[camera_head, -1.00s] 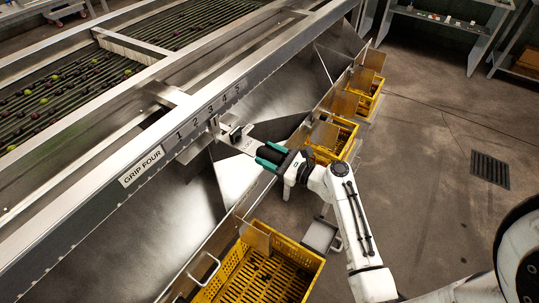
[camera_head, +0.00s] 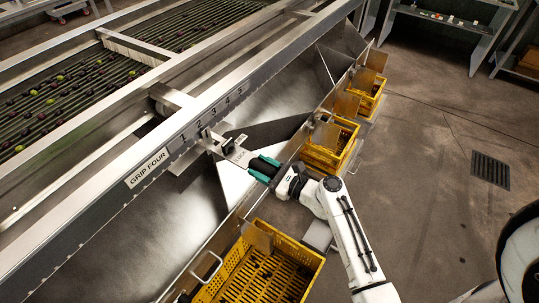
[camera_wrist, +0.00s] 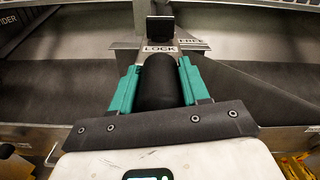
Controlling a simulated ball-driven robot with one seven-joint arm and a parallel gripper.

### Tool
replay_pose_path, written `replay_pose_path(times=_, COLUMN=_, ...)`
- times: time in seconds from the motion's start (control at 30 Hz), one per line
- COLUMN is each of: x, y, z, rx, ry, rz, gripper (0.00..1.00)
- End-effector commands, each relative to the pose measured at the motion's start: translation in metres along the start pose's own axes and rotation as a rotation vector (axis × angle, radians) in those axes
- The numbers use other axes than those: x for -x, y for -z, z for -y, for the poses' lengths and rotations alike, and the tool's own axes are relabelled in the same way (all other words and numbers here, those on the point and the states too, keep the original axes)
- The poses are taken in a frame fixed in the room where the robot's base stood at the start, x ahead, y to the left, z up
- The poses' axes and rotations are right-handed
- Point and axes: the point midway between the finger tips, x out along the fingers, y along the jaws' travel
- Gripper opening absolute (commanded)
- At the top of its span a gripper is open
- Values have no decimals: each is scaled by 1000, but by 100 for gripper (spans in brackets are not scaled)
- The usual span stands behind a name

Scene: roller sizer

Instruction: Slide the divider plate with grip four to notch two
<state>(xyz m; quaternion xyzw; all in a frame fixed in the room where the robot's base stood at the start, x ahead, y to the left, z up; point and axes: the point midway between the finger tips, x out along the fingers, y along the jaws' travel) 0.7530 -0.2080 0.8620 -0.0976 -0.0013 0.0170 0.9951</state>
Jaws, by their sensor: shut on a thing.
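The divider plate's metal carriage (camera_head: 211,143) hangs at this rail, close to the 2. Whether it sits in a notch is too small to tell. My gripper (camera_head: 262,168) has its teal fingers shut around a black cylindrical grip (camera_wrist: 158,82). In the wrist view, the LOCK label (camera_wrist: 160,49) is straight beyond the grip's far end, and the FREE label (camera_wrist: 191,42) is to its right. A black block (camera_wrist: 160,29) stands behind LOCK.
Yellow crates (camera_head: 262,275) stand along the chute's outer edge, below my arm; another is farther up (camera_head: 328,145). Rollers with dark and green fruit (camera_head: 60,100) lie behind the rail. The floor at right is open, with a drain grate (camera_head: 490,170).

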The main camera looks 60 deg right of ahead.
Motion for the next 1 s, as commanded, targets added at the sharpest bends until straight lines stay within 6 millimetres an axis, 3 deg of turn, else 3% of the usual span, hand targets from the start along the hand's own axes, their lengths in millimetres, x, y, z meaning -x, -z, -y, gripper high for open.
replay_pose_path(times=0.1, x=0, y=-3, z=-11, rx=0, ry=-2, rz=0, gripper=0)
replay_pose_path(times=0.37, x=0, y=-2, z=-11, rx=1, ry=-1, rz=1, gripper=0)
replay_pose_path(times=0.4, x=0, y=-2, z=-11, rx=1, ry=-1, rz=0, gripper=47)
replay_pose_path(times=0.63, x=0, y=-2, z=-11, rx=1, ry=0, rz=0, gripper=69)
replay_pose_path(times=1.0, x=9, y=-1, z=-11, rx=0, ry=1, rz=-1, gripper=69)
